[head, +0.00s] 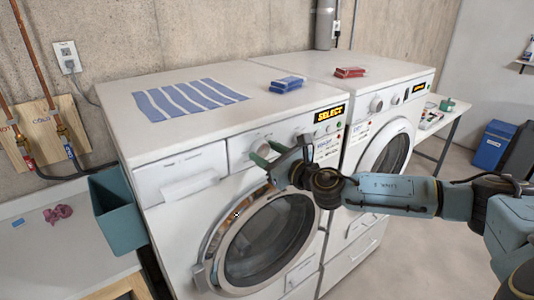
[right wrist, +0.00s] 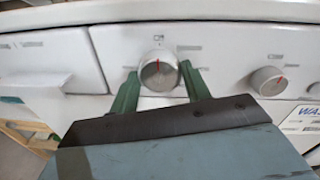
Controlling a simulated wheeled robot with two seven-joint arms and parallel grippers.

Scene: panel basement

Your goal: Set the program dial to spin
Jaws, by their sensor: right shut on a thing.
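The large round dial (right wrist: 158,71) sits on the front panel of the left white washer (head: 185,235). Its red pointer mark points straight up in the right wrist view. My right gripper (right wrist: 159,74) has its green fingers on either side of this dial and is shut on it. In the head view my right gripper (head: 266,153) reaches the panel from the right, and the dial (head: 262,147) is partly hidden by it. The lit display (head: 329,114) reads SELECT. The labels around the dial are too small to read. My left gripper is not in view.
A detergent drawer (head: 180,172) is to the left. A striped cloth (head: 190,97) and blue bars (head: 286,84) lie on top. A second machine (head: 388,130) stands alongside. A teal bin (head: 117,212) is at left.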

